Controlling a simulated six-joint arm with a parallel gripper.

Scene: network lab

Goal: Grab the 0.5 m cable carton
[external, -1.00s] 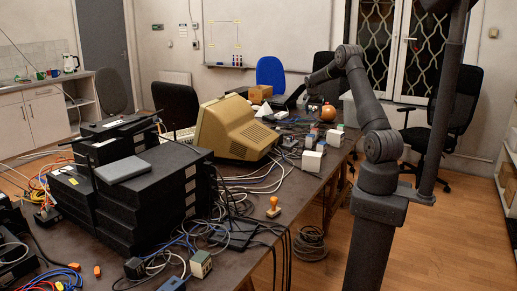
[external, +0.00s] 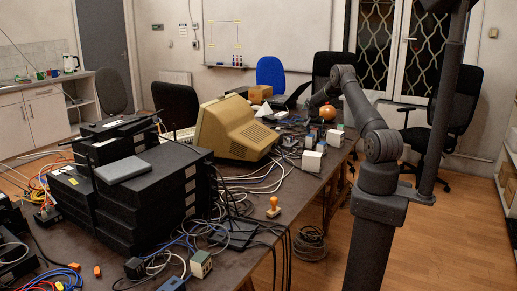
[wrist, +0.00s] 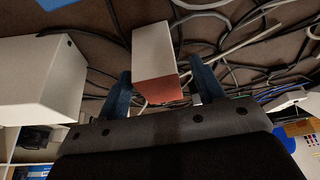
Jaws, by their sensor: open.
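A small carton (wrist: 153,50) with a white face and a red face is in the middle of the wrist view. No label can be read on it, so I cannot tell its length marking. My gripper (wrist: 163,80) is open, with one blue finger on each side of the carton's red end. Gaps show between the fingers and the carton. In the external view my gripper is small and dark over the far part of the table, and its fingers cannot be made out there.
A larger white box (wrist: 40,82) is close to the left finger. Loose cables (wrist: 250,45) lie around the carton. In the external view, a beige monitor (external: 236,128), white boxes (external: 311,160) and an orange round object (external: 328,112) crowd the table.

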